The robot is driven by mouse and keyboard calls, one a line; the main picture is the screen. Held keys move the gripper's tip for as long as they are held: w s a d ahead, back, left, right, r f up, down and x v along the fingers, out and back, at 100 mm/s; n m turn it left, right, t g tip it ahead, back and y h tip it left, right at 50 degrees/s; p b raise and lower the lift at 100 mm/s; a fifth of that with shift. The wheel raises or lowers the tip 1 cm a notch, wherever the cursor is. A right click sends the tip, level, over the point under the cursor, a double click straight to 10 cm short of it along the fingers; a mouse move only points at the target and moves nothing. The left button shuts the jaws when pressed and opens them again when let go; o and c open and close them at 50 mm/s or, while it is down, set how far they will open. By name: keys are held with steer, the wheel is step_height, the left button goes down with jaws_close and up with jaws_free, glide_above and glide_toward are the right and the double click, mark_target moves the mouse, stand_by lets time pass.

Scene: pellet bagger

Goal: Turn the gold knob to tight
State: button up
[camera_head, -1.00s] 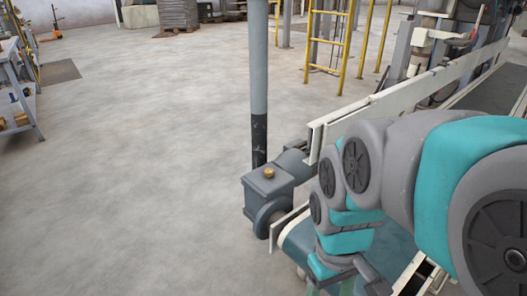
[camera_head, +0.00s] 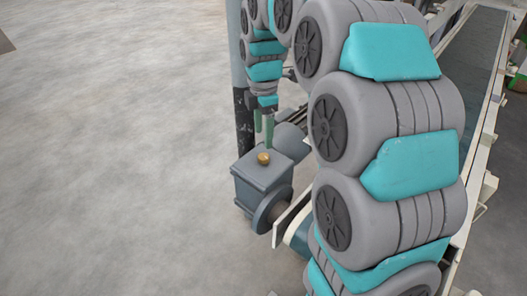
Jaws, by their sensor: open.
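The gold knob (camera_head: 263,158) is a small round cap on top of a grey gearbox housing (camera_head: 262,182). My gripper (camera_head: 264,138) points down just above and behind the knob, with its greenish fingers apart. In the picture the fingertips end slightly above the knob, and one finger comes very close to it. I see no grip on the knob; whether a finger touches it I cannot tell. No marking of the knob's turn position can be made out.
A grey post with a black lower part (camera_head: 244,125) stands right behind the gearbox. A motor body (camera_head: 291,138) adjoins the gearbox at the right. The conveyor (camera_head: 478,65) runs up at the right, partly hidden by my arm. The floor (camera_head: 110,170) at the left is clear.

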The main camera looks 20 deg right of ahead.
mark_target(264, 156)
step_height(264, 156, down, 7)
steer(key=shift+s+f, duration=0.1)
stand_by(0.3)
jaws_close()
stand_by(0.5)
